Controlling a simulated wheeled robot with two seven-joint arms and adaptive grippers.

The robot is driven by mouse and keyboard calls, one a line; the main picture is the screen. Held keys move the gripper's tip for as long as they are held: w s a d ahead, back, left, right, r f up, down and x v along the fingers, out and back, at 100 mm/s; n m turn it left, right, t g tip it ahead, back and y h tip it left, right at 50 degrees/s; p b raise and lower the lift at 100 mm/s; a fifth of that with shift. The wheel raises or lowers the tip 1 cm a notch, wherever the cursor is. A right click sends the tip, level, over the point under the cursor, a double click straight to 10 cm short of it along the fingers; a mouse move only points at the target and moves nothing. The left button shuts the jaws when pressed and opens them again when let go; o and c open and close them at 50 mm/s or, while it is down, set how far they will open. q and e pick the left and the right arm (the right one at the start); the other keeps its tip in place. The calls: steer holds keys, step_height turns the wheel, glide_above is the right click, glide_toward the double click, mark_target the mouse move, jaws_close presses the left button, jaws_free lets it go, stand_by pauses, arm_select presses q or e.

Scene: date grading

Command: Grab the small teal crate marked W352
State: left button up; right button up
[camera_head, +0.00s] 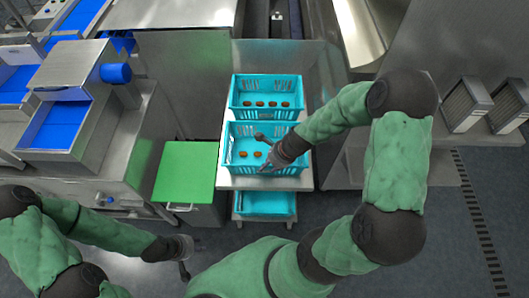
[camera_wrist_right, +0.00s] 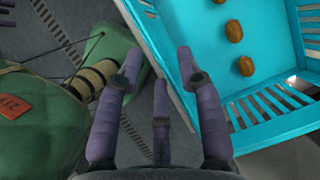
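Two teal crates stand one behind the other on a metal stand: a rear crate (camera_head: 267,113) and a front crate (camera_head: 235,165). A third teal crate (camera_head: 264,204) sits on the shelf below. No W352 mark is legible on any of them. My right gripper (camera_head: 264,153) is over the front crate near its right side, fingers spread. In the right wrist view my right gripper (camera_wrist_right: 158,66) is open and empty, with a teal crate (camera_wrist_right: 272,124) to its upper right. My left gripper (camera_head: 187,259) is low at the left, away from the crates; its fingers are unclear.
Brown dates (camera_wrist_right: 235,30) lie inside the crate in the right wrist view. A green-topped cabinet (camera_head: 187,170) stands left of the stand. Metal machines with blue trays (camera_head: 60,125) fill the left. Grey slotted boxes (camera_head: 467,105) stand at the right.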

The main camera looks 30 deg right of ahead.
steer(key=b+x, duration=0.2)
steer(key=x, duration=0.3)
steer(key=shift+w+f, duration=0.1)
steer(key=shift+w, duration=0.05)
jaws_close()
